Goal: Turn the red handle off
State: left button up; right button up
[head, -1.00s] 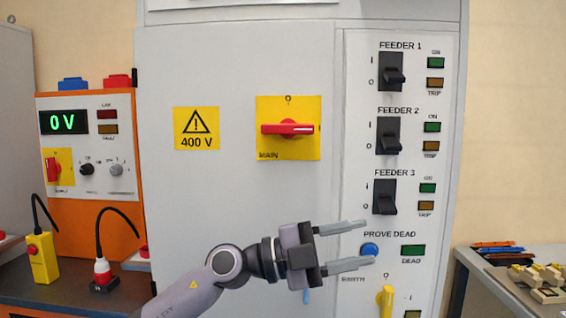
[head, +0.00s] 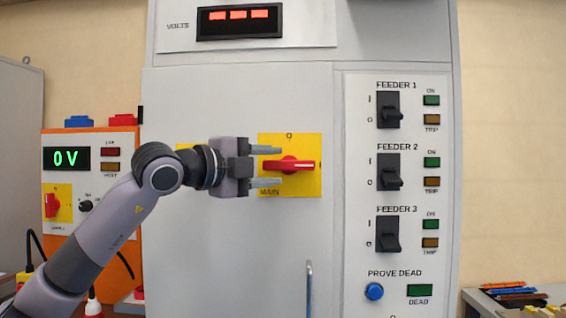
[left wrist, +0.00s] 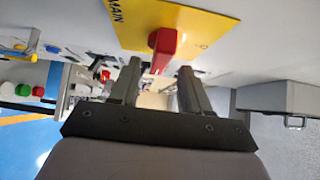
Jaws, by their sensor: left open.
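The red handle (head: 289,165) sits on the yellow MAIN plate (head: 306,142) on the grey cabinet door. It lies horizontal, with the O mark above it and another mark at the plate's right. My left gripper (head: 267,167) is open at the handle's left side, one finger above and one below its level. In the left wrist view the red handle (left wrist: 161,47) shows just beyond and between the two open fingers (left wrist: 160,80). I cannot tell whether a finger touches it. My right gripper is in neither view.
Feeder switches (head: 388,172) line the panel to the right, above a blue button (head: 374,291). A red-lit volts display (head: 240,22) is above. My left gripper partly hides the yellow warning label (head: 187,148). An orange supply unit (head: 120,225) stands at the left.

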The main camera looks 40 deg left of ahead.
aim_at(282, 167)
pick_arm(q)
jog(key=x, duration=0.2)
jog(key=shift+w+d+r+p, duration=0.1)
jog(key=shift+w+r+p, duration=0.05)
jog(key=shift+w+p, duration=0.15)
jog(key=shift+w+d, duration=0.15)
jog(key=shift+w, duration=0.35)
jog(key=shift+f, duration=0.2)
grip_shut()
